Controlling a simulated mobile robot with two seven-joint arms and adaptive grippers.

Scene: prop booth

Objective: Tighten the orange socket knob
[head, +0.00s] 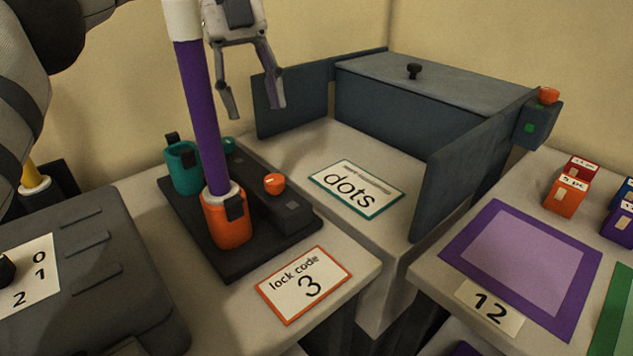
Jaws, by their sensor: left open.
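The orange socket (229,226) stands on a dark base plate (221,266). Its dark knob (235,208) is on the socket's right front side. A purple pole (203,120) with a white band near the top and a pale collar at its foot stands in the orange socket. My left gripper (254,110) hangs at the top centre, fingers pointing down and apart, empty. In the picture it is above and to the right of the knob, clear of it. I cannot tell how tight the knob is. My right gripper is out of view.
A teal socket (183,172) with a dark knob stands behind the orange one. An orange button (274,182) sits on a dark box at right. Cards reading "lock code 3" (304,284) and "dots" (357,189) lie nearby. A grey booth (425,75) with side panels stands behind.

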